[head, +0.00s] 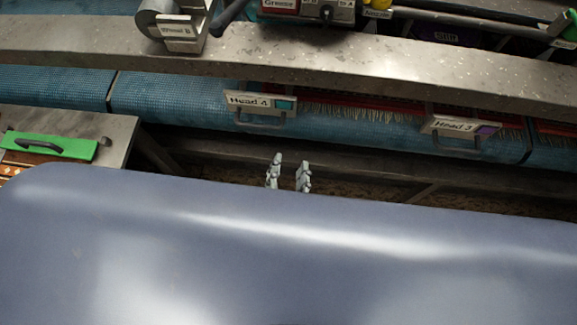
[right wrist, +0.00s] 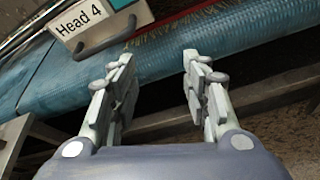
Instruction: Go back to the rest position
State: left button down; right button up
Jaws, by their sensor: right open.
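My right gripper (head: 289,172) shows in the middle of the head view, with only its two fingers visible above a large smooth blue-grey surface that fills the lower part. In the right wrist view the same gripper (right wrist: 158,85) is open, its fingers apart with nothing between them. It is in front of and below the blue roller (head: 190,100) and the "Head 4" plate (head: 259,101), without visible contact. The "Head 4" plate also shows in the right wrist view (right wrist: 100,20). My left gripper is in neither view.
A grey metal beam (head: 350,65) crosses above the roller. A "Head 3" plate (head: 461,126) with a handle hangs at the right, beside red bristles. At the left, a metal table (head: 117,128) carries a green piece with a dark handle (head: 50,146). A dark gap lies under the roller.

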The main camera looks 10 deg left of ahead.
jog(key=shift+f, duration=0.1)
jog(key=s+d+f+m+g+b, duration=0.1)
jog(key=s+d+f+m+g, duration=0.25)
jog(key=f, duration=0.75)
jog(key=s+d+f+m+g+b, duration=0.2)
jog(key=d+f+m, duration=0.15)
jog(key=f, duration=0.75)
jog(key=s+d+f+m+g+b, duration=0.1)
jog(key=s+d+f+m+g, duration=0.2)
jog(key=f, duration=0.8)
jog(key=s+d+f+m+g+h+b, duration=0.1)
jog(key=s+d+f+m+g+b, duration=0.2)
jog(key=s+d+f+m, duration=1.1)
notch_tip(320, 180, down, 4)
jog(key=d+m+g, duration=0.1)
jog(key=d+m, duration=0.2)
jog(key=m, duration=0.3)
jog(key=shift+s+b, duration=0.15)
jog(key=shift+b, duration=0.15)
jog(key=shift+r+g, duration=0.1)
jog(key=shift+g, duration=0.15)
